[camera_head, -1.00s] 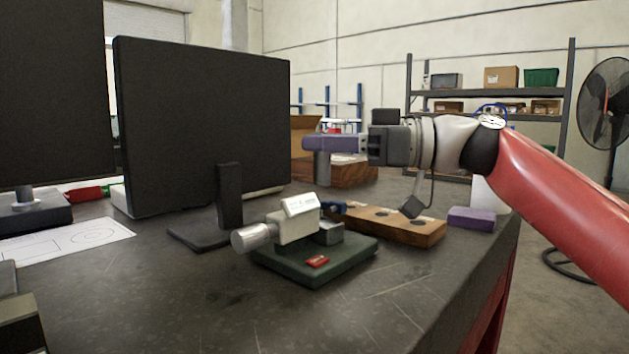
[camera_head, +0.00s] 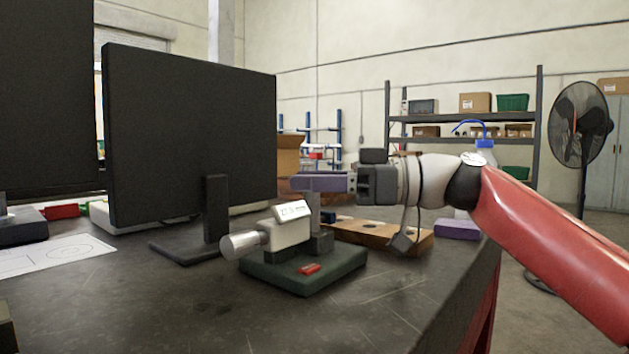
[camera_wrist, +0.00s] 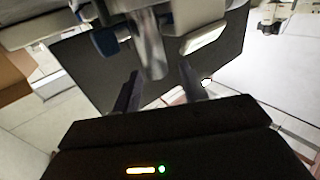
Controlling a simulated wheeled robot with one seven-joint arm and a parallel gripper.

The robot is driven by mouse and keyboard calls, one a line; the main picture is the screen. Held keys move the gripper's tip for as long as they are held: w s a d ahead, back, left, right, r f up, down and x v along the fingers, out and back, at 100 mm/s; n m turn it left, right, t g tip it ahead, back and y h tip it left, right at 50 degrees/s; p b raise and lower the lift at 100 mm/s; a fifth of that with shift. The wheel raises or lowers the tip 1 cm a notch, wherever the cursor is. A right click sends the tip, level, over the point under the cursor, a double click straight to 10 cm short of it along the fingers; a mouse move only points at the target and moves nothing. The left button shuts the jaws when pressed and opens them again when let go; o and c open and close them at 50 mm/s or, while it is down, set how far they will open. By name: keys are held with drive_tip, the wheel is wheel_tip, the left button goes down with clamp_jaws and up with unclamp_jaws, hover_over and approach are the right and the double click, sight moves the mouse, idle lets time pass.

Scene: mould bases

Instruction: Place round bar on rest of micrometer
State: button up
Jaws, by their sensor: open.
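The micrometer (camera_head: 291,233) sits on a dark green base (camera_head: 340,268), with a silver thimble on its left and a tilted digital display. The grey round bar (camera_head: 314,207) is upright at the micrometer's right part, behind the display. Its lower end is hidden, so I cannot tell whether it touches the rest. My gripper (camera_head: 300,183) reaches in from the right, level, at the bar's upper part. In the wrist view, the bar (camera_wrist: 151,45) lies between the two spread fingers of my open gripper (camera_wrist: 160,84), with gaps visible beside it.
A wooden block with holes (camera_head: 375,233) lies behind the micrometer, and a purple block (camera_head: 457,229) is to its right. A black monitor (camera_head: 190,135) on a stand is close at the left. The dark tabletop (camera_head: 330,320) in front is clear.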

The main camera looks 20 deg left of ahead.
drive_tip(key=v, duration=1.2)
drive_tip(key=shift+b, duration=0.4)
drive_tip(key=shift+r, duration=0.1)
